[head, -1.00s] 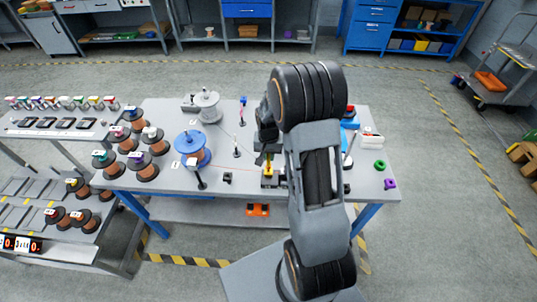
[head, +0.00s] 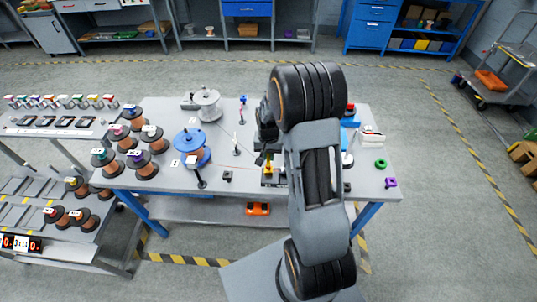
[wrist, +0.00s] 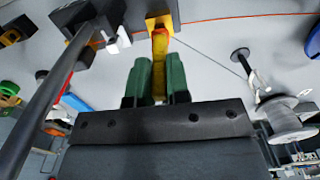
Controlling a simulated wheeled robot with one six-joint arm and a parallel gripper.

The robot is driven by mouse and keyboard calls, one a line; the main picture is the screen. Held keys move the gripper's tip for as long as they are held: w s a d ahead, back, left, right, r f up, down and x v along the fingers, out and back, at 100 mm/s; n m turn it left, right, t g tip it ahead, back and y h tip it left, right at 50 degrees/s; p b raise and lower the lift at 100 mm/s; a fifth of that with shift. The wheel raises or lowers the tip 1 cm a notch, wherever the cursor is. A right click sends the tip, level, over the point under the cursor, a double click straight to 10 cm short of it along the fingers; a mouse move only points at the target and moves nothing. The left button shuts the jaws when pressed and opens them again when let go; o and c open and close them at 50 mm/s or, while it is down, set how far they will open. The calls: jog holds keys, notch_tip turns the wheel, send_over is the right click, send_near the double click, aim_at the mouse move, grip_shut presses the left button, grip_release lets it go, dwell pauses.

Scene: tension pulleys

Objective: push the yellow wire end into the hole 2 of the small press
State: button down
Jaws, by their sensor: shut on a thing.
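My gripper (wrist: 160,82) has two green fingers shut on the yellow wire end (wrist: 160,58). The wire end points up the wrist view, and its reddish tip meets the lower edge of a yellow-orange block (wrist: 161,21) with a black part beside it, which looks like the small press. I cannot tell whether the tip is inside a hole or only against it, and no hole number is readable. In the head view the yellow-and-black press (head: 268,172) stands near the table's front edge; my arm covers much of the gripper there.
A blue spool (head: 190,146) and a grey spool (head: 207,105) stand on the table (head: 150,183) left of my gripper. Small posts stand between. A green ring (head: 380,164) and a purple piece (head: 391,183) lie at right. A dark bar (wrist: 52,90) crosses the wrist view's left side.

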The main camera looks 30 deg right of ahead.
jog(key=shift+f+b, duration=0.45)
jog(key=shift+f, duration=0.15)
dwell(0.7)
dwell(0.5)
jog(key=c, duration=1)
grip_release()
jog(key=o, duration=0.3)
jog(key=shift+r, duration=0.2)
jog(key=shift+r+p, duration=2.5)
jog(key=shift+r, duration=0.85)
jog(key=shift+r, duration=0.1)
